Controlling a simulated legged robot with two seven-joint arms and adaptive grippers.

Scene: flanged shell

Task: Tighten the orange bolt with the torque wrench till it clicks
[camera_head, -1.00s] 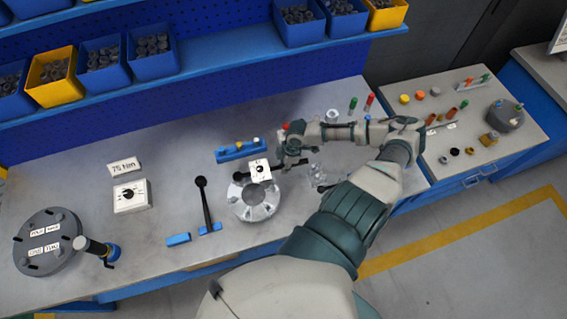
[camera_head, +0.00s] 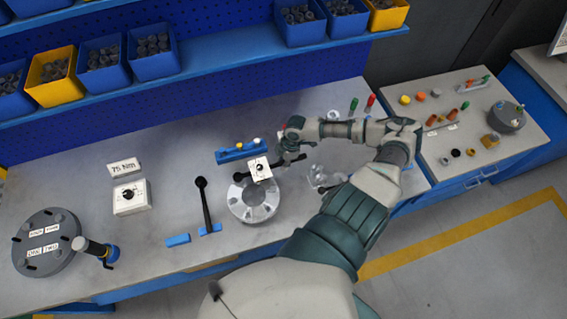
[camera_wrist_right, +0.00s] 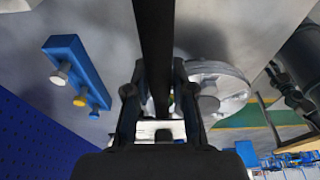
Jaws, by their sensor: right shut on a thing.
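My right gripper (camera_head: 287,158) is shut on a dark bar-like tool (camera_wrist_right: 155,45), seemingly the torque wrench, beside the flanged shell's upper right edge. A white plate with a black mark (camera_head: 260,168) shows by the gripper over the shell's rim. The pale metal shell (camera_head: 253,208) lies on the bench and also shows behind the fingers in the right wrist view (camera_wrist_right: 225,88). The tool's far end and its contact with any bolt are hidden or too small to tell. I cannot make out an orange bolt on the shell. My left gripper is not in view.
A blue rack with bolts (camera_head: 240,151) stands behind the shell. A black tool on a blue stand (camera_head: 205,205) is left of it. A white dial box (camera_head: 130,197) and a grey disc (camera_head: 47,243) are farther left.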

